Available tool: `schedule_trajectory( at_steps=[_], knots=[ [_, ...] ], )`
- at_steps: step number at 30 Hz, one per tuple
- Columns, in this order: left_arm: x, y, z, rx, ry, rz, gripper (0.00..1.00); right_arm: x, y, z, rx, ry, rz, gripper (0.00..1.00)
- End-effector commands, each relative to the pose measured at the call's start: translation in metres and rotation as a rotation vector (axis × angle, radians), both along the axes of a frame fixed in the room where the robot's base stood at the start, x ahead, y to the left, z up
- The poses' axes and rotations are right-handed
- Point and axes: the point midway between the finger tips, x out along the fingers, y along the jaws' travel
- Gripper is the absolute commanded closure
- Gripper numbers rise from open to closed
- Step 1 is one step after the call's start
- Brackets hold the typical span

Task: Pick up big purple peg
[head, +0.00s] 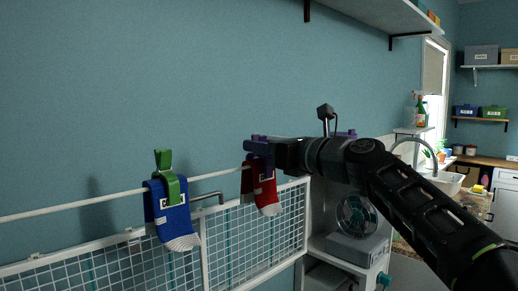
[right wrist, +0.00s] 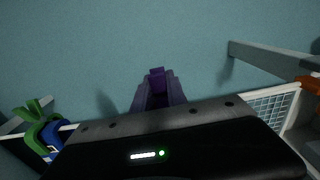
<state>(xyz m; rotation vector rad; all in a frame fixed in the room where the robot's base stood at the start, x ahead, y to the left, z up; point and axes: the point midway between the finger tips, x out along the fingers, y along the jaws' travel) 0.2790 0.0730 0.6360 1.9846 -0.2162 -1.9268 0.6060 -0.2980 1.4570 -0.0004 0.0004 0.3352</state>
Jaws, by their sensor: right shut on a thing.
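The big purple peg (head: 257,142) is at the line above the red sock, at the tip of my right gripper (head: 277,150). My right gripper is shut on the purple peg, and its arm reaches in from the right. In the right wrist view the purple peg (right wrist: 157,82) shows between the fingers, with its lower part hidden. The red sock (head: 265,188) hangs just below the peg; the gripper hides whether the peg still clips it. My left gripper is not in view.
A blue sock (head: 172,213) hangs on the white line (head: 90,205) under a green peg (head: 166,176). A white wire rack (head: 130,262) is below. Another purple thing (head: 345,134) shows behind my arm. A shelf (head: 385,14) juts out above.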

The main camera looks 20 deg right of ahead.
Motion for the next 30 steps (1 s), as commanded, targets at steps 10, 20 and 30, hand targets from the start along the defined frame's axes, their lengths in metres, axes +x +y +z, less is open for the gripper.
schedule_trajectory(
  at_steps=[10,20,30],
  knots=[
    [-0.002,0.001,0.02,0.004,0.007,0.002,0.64,0.0,0.0,0.042,-0.001,-0.003,0.0,1.0],
    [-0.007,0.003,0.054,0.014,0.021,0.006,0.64,0.001,0.001,0.118,0.001,-0.003,0.001,1.0],
    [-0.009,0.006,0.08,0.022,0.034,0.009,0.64,0.001,0.001,0.171,0.0,-0.001,0.001,1.0]
  ],
)
